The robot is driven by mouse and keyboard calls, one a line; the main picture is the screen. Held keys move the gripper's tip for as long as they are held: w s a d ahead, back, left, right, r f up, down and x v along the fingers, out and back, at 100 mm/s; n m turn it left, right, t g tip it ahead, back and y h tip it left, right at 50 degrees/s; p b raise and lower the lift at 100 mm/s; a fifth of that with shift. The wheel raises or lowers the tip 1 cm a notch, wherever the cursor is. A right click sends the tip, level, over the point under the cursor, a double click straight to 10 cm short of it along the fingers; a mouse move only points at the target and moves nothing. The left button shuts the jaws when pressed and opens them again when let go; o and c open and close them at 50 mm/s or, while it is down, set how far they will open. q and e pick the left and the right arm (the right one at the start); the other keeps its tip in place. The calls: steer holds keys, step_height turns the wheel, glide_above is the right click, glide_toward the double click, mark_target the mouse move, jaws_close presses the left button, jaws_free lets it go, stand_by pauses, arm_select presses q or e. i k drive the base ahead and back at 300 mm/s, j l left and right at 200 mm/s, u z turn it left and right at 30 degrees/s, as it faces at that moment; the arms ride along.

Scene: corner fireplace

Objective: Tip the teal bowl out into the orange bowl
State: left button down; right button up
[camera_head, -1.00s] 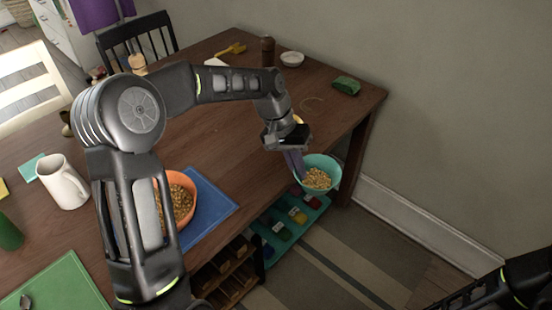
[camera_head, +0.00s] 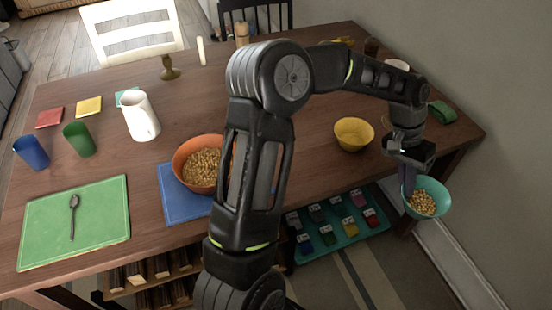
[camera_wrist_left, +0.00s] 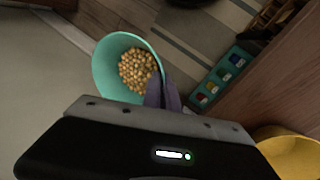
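The teal bowl (camera_head: 430,194) holds small tan pieces and hangs past the table's right front edge. My left gripper (camera_head: 408,186) is shut on its rim; the left wrist view shows the fingers (camera_wrist_left: 163,92) at the rim of the teal bowl (camera_wrist_left: 104,72), its contents still inside. The orange bowl (camera_head: 186,148) stands on a blue mat (camera_head: 172,196) left of my arm and holds similar tan pieces. My left arm hides its right side. My right gripper is not in view.
A yellow bowl (camera_head: 354,134) stands on the table between the two bowls; it also shows in the left wrist view (camera_wrist_left: 290,150). A white pitcher (camera_head: 140,116) stands behind the orange bowl. A teal tray (camera_head: 345,240) with small coloured items sits below the table edge. The wall is close on the right.

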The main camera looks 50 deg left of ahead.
mark_target(181, 158)
steer(key=i+l, duration=0.3)
steer(key=l, duration=0.15)
steer(key=i+l, duration=0.3)
steer(key=l+u, duration=0.1)
steer(key=u, duration=2.45)
